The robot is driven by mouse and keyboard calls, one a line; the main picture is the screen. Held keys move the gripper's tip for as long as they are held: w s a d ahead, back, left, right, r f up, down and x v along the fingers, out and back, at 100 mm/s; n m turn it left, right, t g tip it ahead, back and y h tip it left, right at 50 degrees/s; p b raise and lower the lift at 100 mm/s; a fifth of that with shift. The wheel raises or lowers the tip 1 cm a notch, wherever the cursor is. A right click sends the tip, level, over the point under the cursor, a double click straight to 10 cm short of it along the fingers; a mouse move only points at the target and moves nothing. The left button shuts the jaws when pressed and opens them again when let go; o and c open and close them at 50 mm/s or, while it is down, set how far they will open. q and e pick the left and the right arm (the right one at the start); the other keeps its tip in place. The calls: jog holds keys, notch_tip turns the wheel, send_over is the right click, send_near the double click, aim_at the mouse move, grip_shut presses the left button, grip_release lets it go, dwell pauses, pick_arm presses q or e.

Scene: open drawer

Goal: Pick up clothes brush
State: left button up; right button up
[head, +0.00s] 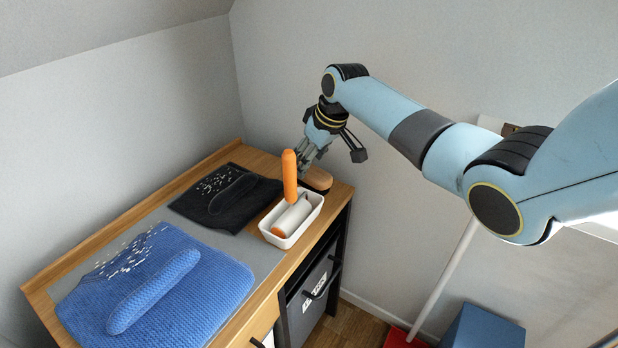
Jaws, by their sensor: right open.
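The clothes brush appears to be the brown wooden piece (318,178) at the back right corner of the desk, behind a white tray. It is partly hidden by the tray and the orange handle. My right gripper (330,158) hangs just above and behind it with the fingers spread, apparently empty. One finger reaches out to the right and the others point down toward the brush. I cannot tell whether any finger touches it. My left gripper is not in view.
The white tray (271,239) holds a lint roller with an orange handle (289,176) standing up. A black folded garment (206,208) and a blue knitted one (215,285), both with pale specks, lie on a grey mat. Walls stand close behind the wooden desk (98,227).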

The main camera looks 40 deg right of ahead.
jog(key=b+x, duration=0.1)
jog(key=x, duration=0.3)
jog(key=shift+a+f+b, duration=0.15)
jog(key=shift+f+b, duration=0.15)
jog(key=c, duration=1)
jog(key=shift+o, duration=0.2)
jog(key=shift+c, duration=0.2)
